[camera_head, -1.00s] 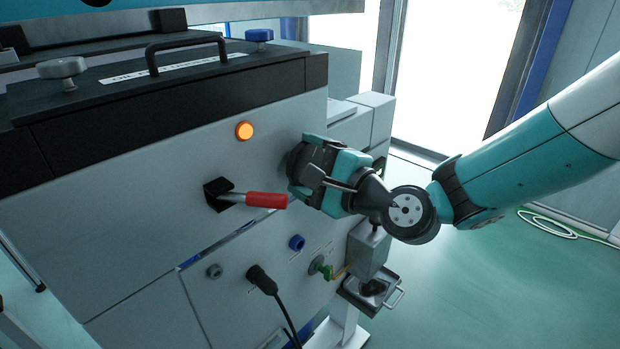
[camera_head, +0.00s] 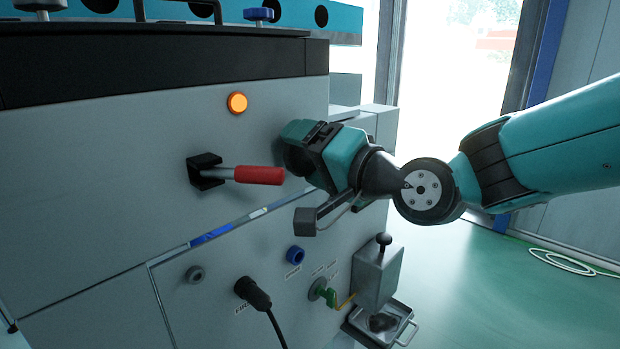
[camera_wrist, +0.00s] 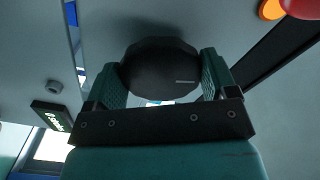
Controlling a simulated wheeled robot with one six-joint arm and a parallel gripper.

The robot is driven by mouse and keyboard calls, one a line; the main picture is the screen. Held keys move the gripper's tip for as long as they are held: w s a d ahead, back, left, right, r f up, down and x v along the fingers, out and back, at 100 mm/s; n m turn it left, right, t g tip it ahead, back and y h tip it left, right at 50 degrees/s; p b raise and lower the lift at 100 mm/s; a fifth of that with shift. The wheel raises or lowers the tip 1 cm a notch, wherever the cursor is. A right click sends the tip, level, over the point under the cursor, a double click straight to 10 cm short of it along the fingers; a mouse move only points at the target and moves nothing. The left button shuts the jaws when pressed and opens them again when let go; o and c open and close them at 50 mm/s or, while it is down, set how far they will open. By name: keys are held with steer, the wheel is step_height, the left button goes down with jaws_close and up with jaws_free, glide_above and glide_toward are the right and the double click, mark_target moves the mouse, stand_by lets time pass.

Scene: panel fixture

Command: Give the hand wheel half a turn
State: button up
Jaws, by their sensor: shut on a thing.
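The hand wheel is a dark round knob on the front of the grey panel. It shows in the wrist view (camera_wrist: 160,62) between my two teal fingers, with a short pale mark low on its right side. In the head view only its dark left edge (camera_head: 294,160) shows, the rest hidden behind my gripper (camera_head: 305,152). My gripper is shut on the wheel, a finger on each side. It comes at the panel from the right, and the wrist camera hangs below it.
A red-handled lever (camera_head: 258,175) sticks out just left of my gripper. An orange lamp (camera_head: 237,103) is lit above it. Below are a black plug with cable (camera_head: 252,293), a blue socket (camera_head: 296,255), a green key-like part (camera_head: 328,296) and a grey box with a black knob (camera_head: 378,275).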

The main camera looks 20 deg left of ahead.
steer(key=n+b, duration=0.3)
steer(key=b, duration=0.1)
steer(key=f+n+b, duration=0.1)
steer(key=n+b, duration=0.3)
steer(key=b, duration=0.1)
steer(key=n+b, duration=0.4)
steer(key=shift+w, duration=0.1)
steer(key=shift+w+r+n+b, duration=0.1)
steer(key=shift+r+n+b, duration=0.05)
steer(key=shift+n+b, duration=1.4)
steer(key=shift+n, duration=0.25)
steer(key=o, duration=0.8)
steer(key=shift+r, duration=0.1)
steer(key=shift+o, duration=0.2)
steer(key=shift+d, duration=0.1)
